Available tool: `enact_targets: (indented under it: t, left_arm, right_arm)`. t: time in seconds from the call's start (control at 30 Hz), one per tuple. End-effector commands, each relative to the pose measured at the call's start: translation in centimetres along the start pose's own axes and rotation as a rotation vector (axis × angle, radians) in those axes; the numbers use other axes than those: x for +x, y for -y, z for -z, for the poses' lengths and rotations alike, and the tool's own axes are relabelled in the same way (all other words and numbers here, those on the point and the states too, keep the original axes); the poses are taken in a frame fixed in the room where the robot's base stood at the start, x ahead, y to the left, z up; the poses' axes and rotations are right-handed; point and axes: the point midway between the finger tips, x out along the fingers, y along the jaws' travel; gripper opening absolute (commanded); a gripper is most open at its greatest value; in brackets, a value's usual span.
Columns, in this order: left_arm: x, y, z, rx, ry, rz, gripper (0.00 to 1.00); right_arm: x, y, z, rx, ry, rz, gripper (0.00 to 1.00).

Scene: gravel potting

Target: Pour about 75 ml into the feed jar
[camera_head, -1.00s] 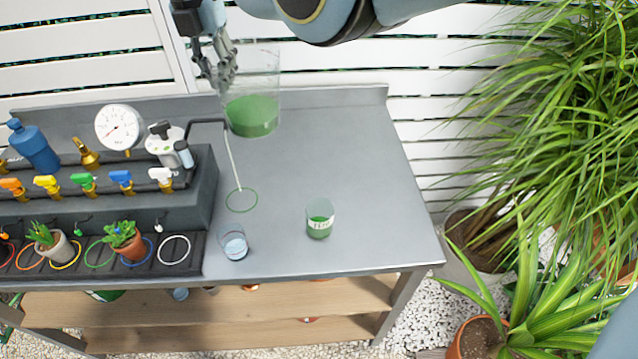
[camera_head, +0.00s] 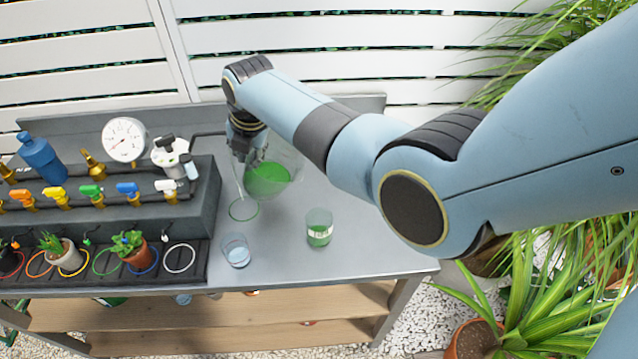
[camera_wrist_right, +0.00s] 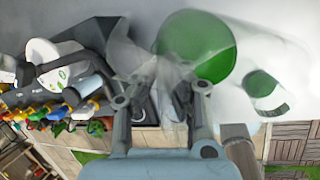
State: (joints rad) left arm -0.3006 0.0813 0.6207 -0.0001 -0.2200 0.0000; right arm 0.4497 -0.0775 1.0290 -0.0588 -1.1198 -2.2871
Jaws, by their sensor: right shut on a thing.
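A large clear beaker (camera_head: 268,180) with green liquid is held by my right gripper (camera_head: 243,148), which is shut on its side. The beaker seems to lean somewhat to the right and hangs over the table behind the feed jar. In the right wrist view its green liquid (camera_wrist_right: 197,45) shows beyond the fingers (camera_wrist_right: 165,95). The labelled feed jar (camera_head: 319,230) stands upright on the table with green liquid in it, apart from the beaker; it also shows in the wrist view (camera_wrist_right: 265,88). My left gripper is out of view.
A small cup of pale blue liquid (camera_head: 236,250) stands left of the jar. A valve rack with a gauge (camera_head: 124,139) and potted plants (camera_head: 130,248) fills the left. The table right of the jar is clear.

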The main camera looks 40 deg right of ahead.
Motion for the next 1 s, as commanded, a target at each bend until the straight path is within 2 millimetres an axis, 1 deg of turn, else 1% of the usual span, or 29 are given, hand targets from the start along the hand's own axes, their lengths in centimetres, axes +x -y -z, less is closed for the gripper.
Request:
enact_targets:
  t: [0.03,0.07,0.13,0.2,0.3,0.57,0.7,1.0]
  left_arm:
    - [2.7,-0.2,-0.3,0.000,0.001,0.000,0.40]
    - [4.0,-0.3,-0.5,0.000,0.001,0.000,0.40]
    - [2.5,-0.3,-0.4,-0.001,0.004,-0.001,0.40]
    - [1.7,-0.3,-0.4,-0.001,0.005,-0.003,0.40]
    - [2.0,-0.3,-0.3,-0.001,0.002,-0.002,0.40]
    - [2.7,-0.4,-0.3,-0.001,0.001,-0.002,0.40]
    - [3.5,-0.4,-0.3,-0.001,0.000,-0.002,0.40]
    - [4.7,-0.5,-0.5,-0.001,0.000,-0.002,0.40]
  right_arm:
    - [2.9,1.3,0.9,0.003,0.016,-0.023,0.00]
    - [4.1,1.8,1.3,0.004,0.027,-0.039,0.00]
    - [2.5,1.9,1.2,0.007,0.049,-0.075,0.00]
    - [1.6,2.0,1.1,0.010,0.076,-0.120,0.00]
    - [1.3,2.9,1.6,0.015,0.106,-0.174,0.00]
    - [-0.3,3.1,1.7,0.023,0.182,-0.300,0.00]
    - [-0.7,3.4,1.7,0.027,0.212,-0.349,0.00]
    - [-1.6,3.6,1.8,0.033,0.256,-0.425,0.00]
